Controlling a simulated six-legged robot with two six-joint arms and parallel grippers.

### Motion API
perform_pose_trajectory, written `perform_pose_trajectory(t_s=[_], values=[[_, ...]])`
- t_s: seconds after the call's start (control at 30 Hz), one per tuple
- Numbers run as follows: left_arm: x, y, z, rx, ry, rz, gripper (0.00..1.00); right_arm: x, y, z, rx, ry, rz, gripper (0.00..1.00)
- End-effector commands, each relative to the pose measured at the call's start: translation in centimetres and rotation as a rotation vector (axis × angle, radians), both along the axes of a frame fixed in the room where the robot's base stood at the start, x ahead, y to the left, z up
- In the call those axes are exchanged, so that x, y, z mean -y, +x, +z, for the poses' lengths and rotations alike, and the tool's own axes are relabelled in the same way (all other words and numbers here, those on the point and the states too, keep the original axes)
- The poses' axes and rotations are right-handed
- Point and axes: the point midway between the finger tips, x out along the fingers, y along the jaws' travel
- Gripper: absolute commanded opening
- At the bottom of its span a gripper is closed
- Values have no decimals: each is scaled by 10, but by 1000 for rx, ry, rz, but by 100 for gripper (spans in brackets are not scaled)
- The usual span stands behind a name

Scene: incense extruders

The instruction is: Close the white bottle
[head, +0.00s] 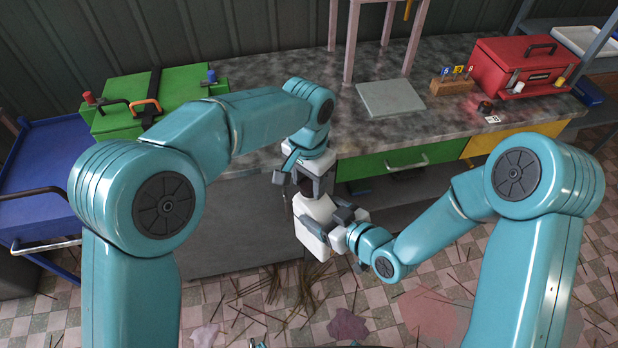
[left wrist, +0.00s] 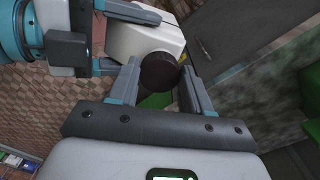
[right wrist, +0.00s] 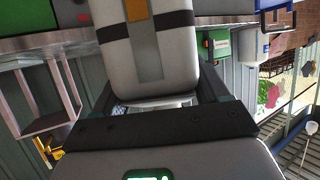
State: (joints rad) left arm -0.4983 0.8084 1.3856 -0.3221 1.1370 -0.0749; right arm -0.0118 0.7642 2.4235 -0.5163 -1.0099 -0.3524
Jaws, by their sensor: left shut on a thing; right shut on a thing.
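The white bottle (head: 311,243) hangs in the air in front of the workbench, tilted in the head view. My right gripper (head: 331,222) is shut around its body. In the right wrist view the bottle (right wrist: 157,75) fills the space between the fingers and shows dark bands and an orange patch. My left gripper (head: 308,186) is just above the bottle. In the left wrist view it is shut on a dark round cap (left wrist: 159,72), which sits against the end of the bottle (left wrist: 143,36). Whether the cap is seated on the neck is hidden.
The workbench (head: 270,85) behind carries a green toolbox (head: 125,115), a grey slab (head: 390,98) and a red toolbox (head: 520,65). A blue cart (head: 45,165) stands at the left. Thin sticks (head: 290,285) lie scattered on the tiled floor below the bottle.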

Motion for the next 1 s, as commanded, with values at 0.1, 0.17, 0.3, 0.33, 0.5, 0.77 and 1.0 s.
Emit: perform_pose_trajectory(t_s=[0.1,0.17,0.3,0.33,0.5,0.77,1.0], values=[[0,0,0,0,0,0,21,0,1,2,5,2,0,0],[0,0,0,0,0,0,21,0,1,2,5,2,0,0],[0,0,-2,0,0,0,21,0,1,2,5,2,0,0],[0,0,-2,0,0,0,21,0,1,2,5,2,0,0],[0,0,-6,-1,1,0,21,0,1,2,5,2,0,0],[0,0,-11,-1,1,0,21,0,1,2,5,2,0,0],[0,0,-11,2,-2,-183,21,0,1,2,5,2,0,0]])
